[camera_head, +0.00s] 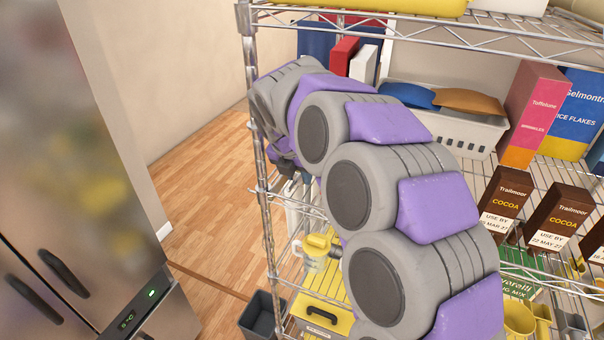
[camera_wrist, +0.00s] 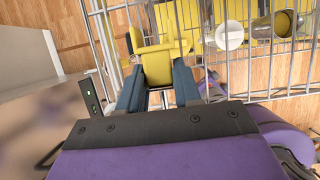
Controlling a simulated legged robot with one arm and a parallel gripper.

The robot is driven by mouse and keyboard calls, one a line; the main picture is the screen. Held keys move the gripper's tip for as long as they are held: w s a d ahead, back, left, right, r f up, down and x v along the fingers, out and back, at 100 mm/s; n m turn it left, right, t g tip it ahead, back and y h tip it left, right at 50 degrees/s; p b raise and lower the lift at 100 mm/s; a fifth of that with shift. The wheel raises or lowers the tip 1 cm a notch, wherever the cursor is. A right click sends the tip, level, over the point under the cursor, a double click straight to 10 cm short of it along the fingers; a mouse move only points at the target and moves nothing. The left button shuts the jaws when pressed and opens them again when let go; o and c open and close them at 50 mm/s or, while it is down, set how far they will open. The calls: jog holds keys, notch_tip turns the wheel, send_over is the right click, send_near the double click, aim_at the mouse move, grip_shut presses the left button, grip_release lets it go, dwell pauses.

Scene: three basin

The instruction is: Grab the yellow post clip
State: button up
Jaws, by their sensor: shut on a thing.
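The yellow post clip (camera_wrist: 158,66) is in the wrist view, a blocky yellow piece with an upright tab on its left side. My gripper (camera_wrist: 158,88) has its dark blue-grey fingers on either side of the clip's lower part, shut on it. The clip is close to the wire shelf's metal bars; I cannot tell whether it still touches the post. In the head view my arm reaches to the rack's left post (camera_head: 262,160), and the clip cannot be made out there.
Cups (camera_wrist: 229,36) stand right of the clip in the wrist view. A steel fridge (camera_head: 70,200) is at left, with open wood floor (camera_head: 200,180) between.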

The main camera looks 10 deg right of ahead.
jog(key=shift+c, duration=1.2)
jog(key=shift+d, duration=0.2)
